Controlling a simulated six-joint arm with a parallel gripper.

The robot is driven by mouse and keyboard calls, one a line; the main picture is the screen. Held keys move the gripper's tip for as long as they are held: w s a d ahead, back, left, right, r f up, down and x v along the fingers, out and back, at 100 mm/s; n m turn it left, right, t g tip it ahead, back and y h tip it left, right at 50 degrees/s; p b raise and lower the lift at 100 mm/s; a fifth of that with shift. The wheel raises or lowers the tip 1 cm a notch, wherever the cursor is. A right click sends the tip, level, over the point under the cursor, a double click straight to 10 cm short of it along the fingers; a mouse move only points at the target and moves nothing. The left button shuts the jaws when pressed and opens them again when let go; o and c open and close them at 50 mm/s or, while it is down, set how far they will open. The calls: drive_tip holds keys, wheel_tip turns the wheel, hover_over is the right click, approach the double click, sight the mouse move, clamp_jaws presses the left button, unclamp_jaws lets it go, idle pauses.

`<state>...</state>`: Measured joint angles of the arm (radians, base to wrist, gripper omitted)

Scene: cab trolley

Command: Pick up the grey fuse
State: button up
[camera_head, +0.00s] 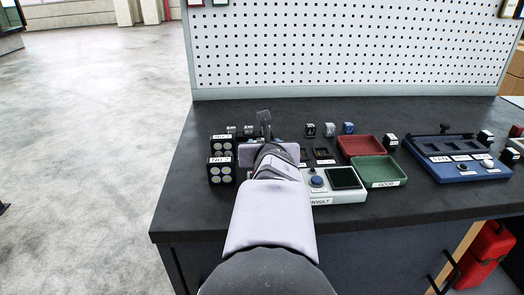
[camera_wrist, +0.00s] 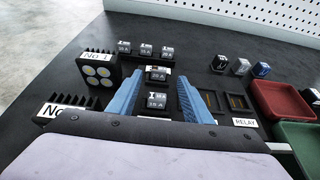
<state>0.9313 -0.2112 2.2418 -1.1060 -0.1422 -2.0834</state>
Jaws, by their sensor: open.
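My gripper (camera_wrist: 160,78) is open, its two blue fingers spread in the wrist view. Between and below the fingers are two small blocks with pale grey labelled tops, a far one (camera_wrist: 158,74) and a near one (camera_wrist: 157,101); the near label seems to read 15 A. Neither is held. Three similar blocks stand in a row beyond the fingertips, the middle one here (camera_wrist: 146,51). Which block is the grey fuse I cannot tell for sure. In the head view my gripper (camera_head: 264,122) and arm hide the near blocks.
Black, grey (camera_wrist: 240,67) and blue cubes stand at the back right of the fingers. Sockets (camera_wrist: 236,102) labelled RELAY are right of my gripper. A red tray (camera_head: 344,147), a green tray (camera_head: 358,172) and a blue panel (camera_head: 432,168) lie further right. A black No 1 block (camera_wrist: 101,63) stands left.

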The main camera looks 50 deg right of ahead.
sight(262, 140)
drive_tip(key=shift+b+x, duration=0.4)
drive_tip(key=shift+x, duration=0.55)
drive_tip(key=shift+b+x, duration=0.7)
drive_tip(key=shift+x, duration=2.05)
drive_tip(key=shift+w+r, duration=0.1)
drive_tip(key=shift+r, duration=0.1)
drive_tip(key=c, duration=1.1)
